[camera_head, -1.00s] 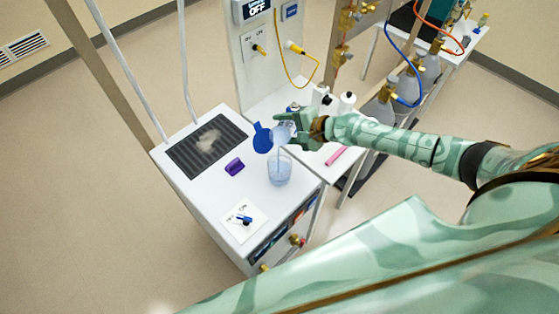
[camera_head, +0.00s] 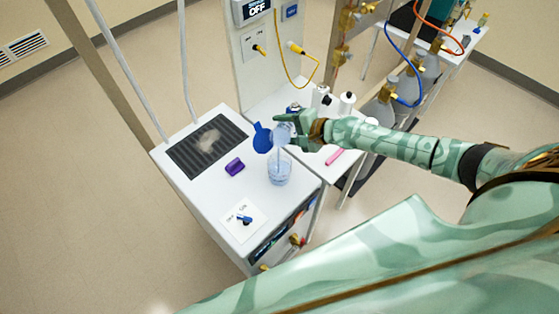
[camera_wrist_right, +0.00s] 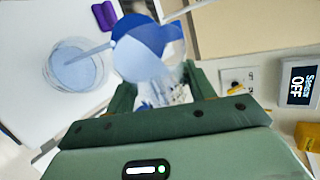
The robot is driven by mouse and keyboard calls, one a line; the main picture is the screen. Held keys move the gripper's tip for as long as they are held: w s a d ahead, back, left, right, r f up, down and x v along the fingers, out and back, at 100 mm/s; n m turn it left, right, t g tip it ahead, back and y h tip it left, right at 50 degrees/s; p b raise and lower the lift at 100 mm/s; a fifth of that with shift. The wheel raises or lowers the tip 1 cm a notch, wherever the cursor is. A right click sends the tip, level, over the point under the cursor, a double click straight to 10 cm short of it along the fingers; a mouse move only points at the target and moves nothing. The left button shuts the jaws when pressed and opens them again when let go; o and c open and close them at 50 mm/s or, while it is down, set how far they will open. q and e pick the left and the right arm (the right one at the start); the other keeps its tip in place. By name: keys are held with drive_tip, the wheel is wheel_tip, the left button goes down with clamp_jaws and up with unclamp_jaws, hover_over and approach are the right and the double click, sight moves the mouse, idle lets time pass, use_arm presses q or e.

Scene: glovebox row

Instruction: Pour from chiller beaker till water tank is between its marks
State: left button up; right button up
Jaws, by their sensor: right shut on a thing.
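The chiller beaker (camera_head: 280,134) is clear with blue in it, and my right gripper (camera_head: 296,130) is shut on it. It is strongly tilted above the water tank. The tank (camera_head: 279,172) is a clear round vessel on the white cabinet top and holds pale blue water. In the right wrist view the beaker (camera_wrist_right: 145,50) sits between the fingers of my right gripper (camera_wrist_right: 160,95). A thin stream runs from its lip into the tank (camera_wrist_right: 75,64). The tank's marks are too small to make out. My left gripper is not in view.
A purple block (camera_head: 235,166) lies left of the tank, near a dark grille (camera_head: 206,146). A switch plate (camera_head: 243,221) is at the cabinet's front. A pink rod (camera_head: 335,156) and white bottles (camera_head: 347,102) are on the neighbouring table.

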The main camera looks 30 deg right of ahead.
drive_tip(key=shift+f, duration=0.1)
idle(0.9)
drive_tip(key=shift+w+d+r+m+g+y+b, duration=0.2)
drive_tip(key=shift+r+m+g+y+b, duration=0.15)
drive_tip(key=shift+r+m, duration=0.25)
drive_tip(key=shift+s+a+r+m+g+y, duration=0.15)
drive_tip(key=shift+r+m+g+y, duration=0.15)
drive_tip(key=shift+m+g, duration=0.5)
drive_tip(key=shift+f+m+g+y+b, duration=0.3)
drive_tip(key=shift+f+b, duration=0.3)
drive_tip(key=shift+b, duration=0.25)
drive_tip(key=shift+w+d+r+m+g+y, duration=0.2)
drive_tip(key=shift+w+d+m+g+y, duration=0.05)
drive_tip(key=shift+w+d+m, duration=0.05)
drive_tip(key=w+m+y+b, duration=0.1)
drive_tip(key=b, duration=0.2)
drive_tip(key=w+d+f+m+g+y+b, duration=0.1)
drive_tip(key=b, duration=0.2)
drive_tip(key=shift+d+f+m+g, duration=0.3)
drive_tip(key=shift+m+g+y, duration=0.5)
drive_tip(key=shift+m+y, duration=0.1)
drive_tip(key=shift+y, duration=0.2)
drive_tip(key=f+b, duration=0.1)
drive_tip(key=b, duration=0.1)
drive_tip(key=f+b, duration=0.3)
drive_tip(key=b, duration=0.1)
drive_tip(key=shift+w+d+f, duration=0.15)
drive_tip(key=shift+w+d, duration=0.1)
drive_tip(key=shift+w, duration=0.15)
